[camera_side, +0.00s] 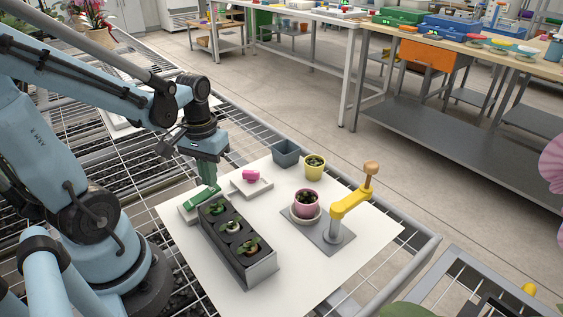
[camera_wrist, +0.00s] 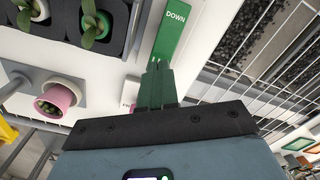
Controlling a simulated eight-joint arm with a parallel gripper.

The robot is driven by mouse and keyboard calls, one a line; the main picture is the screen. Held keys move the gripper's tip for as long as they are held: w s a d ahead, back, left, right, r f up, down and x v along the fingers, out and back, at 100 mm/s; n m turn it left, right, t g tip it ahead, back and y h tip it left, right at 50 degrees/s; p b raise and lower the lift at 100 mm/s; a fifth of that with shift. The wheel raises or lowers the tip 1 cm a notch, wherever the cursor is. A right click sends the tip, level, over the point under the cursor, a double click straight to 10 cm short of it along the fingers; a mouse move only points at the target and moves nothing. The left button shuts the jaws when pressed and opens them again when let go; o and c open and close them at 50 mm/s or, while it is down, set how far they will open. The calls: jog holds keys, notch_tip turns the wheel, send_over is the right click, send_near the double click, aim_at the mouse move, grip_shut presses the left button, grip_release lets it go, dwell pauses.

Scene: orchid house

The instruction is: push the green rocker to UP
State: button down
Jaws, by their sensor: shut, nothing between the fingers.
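The green rocker (camera_side: 201,196) sits on a pale base at the left of the white sheet, beside the dark planter. In the wrist view its green face (camera_wrist: 171,36) shows the word DOWN at the far end. Its near end is hidden behind my fingers. My gripper (camera_side: 207,184) points down over the rocker, its dark green fingers shut and empty. In the wrist view the fingertips (camera_wrist: 158,66) overlap the rocker's near end. I cannot tell whether they touch it.
A dark planter (camera_side: 260,272) with several small plants stands close beside the rocker. A pink piece (camera_side: 251,175) lies on a pale base (camera_side: 262,189) to the right. Beyond are a grey pot (camera_side: 286,153), yellow pot (camera_side: 314,171), pink pot (camera_side: 305,208) and yellow crank (camera_side: 349,202).

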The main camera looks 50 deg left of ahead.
aim_at(212, 189)
jog(key=shift+r, duration=2.5)
jog(key=w+d+r+m+t, duration=0.2)
jog(key=w+d+m+t, duration=0.4)
jog(key=d, duration=0.4)
jog(key=shift+r+t, duration=0.35)
jog(key=shift+t, duration=0.25)
